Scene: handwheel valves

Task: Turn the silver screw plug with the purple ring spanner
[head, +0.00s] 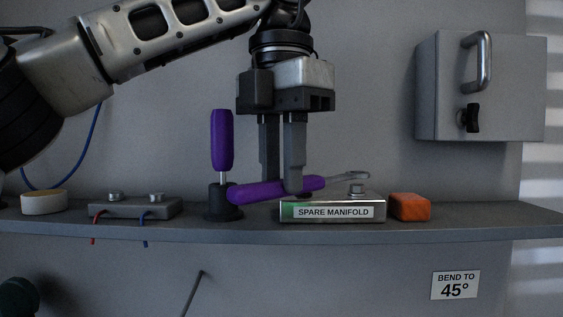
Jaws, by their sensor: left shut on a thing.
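My left gripper (282,186) points down and is shut on the purple handle of the ring spanner (252,191). The spanner lies nearly level, with its grey metal end up to the right, over the spare manifold (288,214). The spanner's left end is close to a dark round stand. My right gripper is not in view.
The stand (222,204) holds an upright purple-handled tool (222,140). A grey block (130,208) with two silver heads and hoses sits left of it. An orange block (408,207) is right of the manifold. A grey wall box (440,90) and a "BEND TO 45°" sign (455,285) are at right.

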